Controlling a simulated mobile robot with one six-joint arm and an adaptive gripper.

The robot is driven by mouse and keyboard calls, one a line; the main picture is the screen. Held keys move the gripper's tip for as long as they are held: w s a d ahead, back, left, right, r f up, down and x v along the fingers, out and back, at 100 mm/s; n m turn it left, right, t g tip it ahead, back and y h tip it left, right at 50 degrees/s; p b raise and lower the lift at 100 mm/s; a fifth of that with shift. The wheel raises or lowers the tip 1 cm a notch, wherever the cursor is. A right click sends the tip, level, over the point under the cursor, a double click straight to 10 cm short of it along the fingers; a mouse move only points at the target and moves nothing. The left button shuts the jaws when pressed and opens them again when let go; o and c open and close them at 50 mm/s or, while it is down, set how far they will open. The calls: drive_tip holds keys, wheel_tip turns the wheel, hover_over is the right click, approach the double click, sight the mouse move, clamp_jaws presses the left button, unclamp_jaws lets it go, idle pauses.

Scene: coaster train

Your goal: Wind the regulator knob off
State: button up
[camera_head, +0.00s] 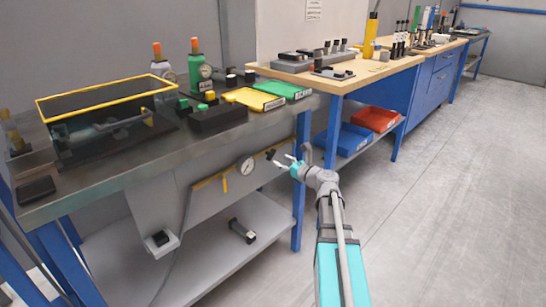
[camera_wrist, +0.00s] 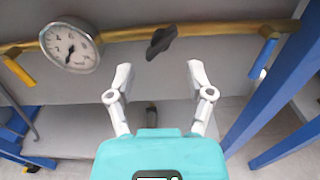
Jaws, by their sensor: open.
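The regulator knob (camera_wrist: 161,41) is a black knob on the brass pipe (camera_wrist: 205,29) under the bench. It also shows in the head view as a small dark shape (camera_head: 270,154), just left of my gripper. My gripper (camera_wrist: 157,75) is open, its two pale fingers spread and nothing between them. In the wrist view the knob lies beyond the fingertips, about midway between them, and apart from them. In the head view my gripper (camera_head: 284,162) reaches toward the pipe from the right. A round white gauge (camera_wrist: 70,46) sits on the pipe left of the knob; it also shows in the head view (camera_head: 246,165).
A yellow lever (camera_wrist: 19,72) hangs left of the gauge, and a blue lever (camera_wrist: 264,58) hangs to the knob's right. Blue bench legs (camera_wrist: 270,85) stand close on the right. A lower shelf (camera_head: 215,262) lies below the pipe. The floor (camera_head: 440,200) at right is clear.

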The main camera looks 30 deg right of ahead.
sight(273, 156)
drive_tip(key=shift+x, duration=2.7)
clamp_jaws()
